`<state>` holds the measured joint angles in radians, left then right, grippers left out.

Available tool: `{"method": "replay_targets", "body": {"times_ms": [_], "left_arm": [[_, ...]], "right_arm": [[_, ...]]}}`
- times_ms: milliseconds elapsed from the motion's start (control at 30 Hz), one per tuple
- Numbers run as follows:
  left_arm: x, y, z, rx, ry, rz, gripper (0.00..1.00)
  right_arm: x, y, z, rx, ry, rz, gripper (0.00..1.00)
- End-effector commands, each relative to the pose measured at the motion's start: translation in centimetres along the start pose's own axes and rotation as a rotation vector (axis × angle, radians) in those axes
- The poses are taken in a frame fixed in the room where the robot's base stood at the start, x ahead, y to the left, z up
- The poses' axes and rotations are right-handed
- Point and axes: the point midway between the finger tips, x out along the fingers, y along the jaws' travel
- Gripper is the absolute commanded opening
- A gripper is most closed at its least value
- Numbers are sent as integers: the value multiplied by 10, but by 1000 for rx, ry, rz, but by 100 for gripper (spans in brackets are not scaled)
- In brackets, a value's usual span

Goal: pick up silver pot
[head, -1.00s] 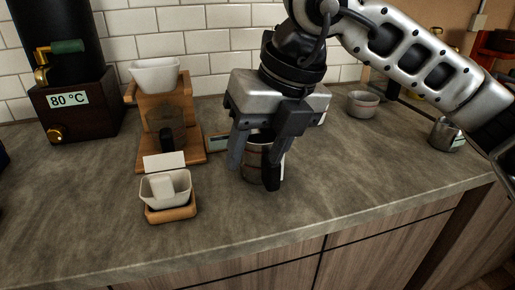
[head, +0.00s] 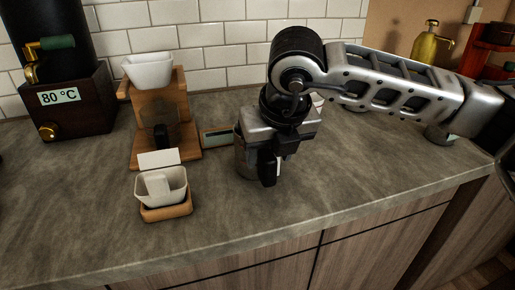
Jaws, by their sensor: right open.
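A silver-grey pot (head: 243,163) stands on the counter (head: 330,205), mostly hidden behind my right gripper. Its left side shows beside the fingers. My right gripper (head: 267,172) points down at the pot and is open. The near finger is in front of the pot, and the far finger is hidden, so I cannot tell whether the fingers touch it. A second small metal vessel (head: 440,135) is at the right, partly covered by my right arm. My left gripper is not in view.
A wooden stand with a white dripper (head: 148,70) is left of the pot. A white cup (head: 162,188) on a wooden base stands in front of it. A dark dispenser marked 80 °C (head: 70,110) is at the far left.

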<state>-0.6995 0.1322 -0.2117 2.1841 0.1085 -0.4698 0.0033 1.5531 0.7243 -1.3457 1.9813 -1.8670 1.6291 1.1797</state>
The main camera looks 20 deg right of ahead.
Motion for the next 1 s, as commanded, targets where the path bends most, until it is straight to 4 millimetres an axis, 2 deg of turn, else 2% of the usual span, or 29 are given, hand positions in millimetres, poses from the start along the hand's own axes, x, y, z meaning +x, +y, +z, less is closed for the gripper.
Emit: {"method": "replay_targets", "body": {"times_ms": [200, 300, 567, 667, 700, 767, 1000], "left_arm": [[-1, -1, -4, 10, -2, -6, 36], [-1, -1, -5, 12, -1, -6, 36], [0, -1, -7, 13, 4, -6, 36], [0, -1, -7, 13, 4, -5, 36], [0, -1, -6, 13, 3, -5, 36], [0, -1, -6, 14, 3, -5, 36], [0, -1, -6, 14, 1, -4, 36]], "right_arm": [[32, 2, -4, 1, 4, -1, 51], [42, 2, -4, 0, 2, -1, 51], [45, 2, -4, -1, 1, 1, 51], [45, 2, -4, -1, 1, 1, 26], [45, 2, -4, -1, 1, 1, 15], [44, 2, -4, -1, 1, 1, 0], [44, 2, -3, 0, -2, 2, 0]]}}
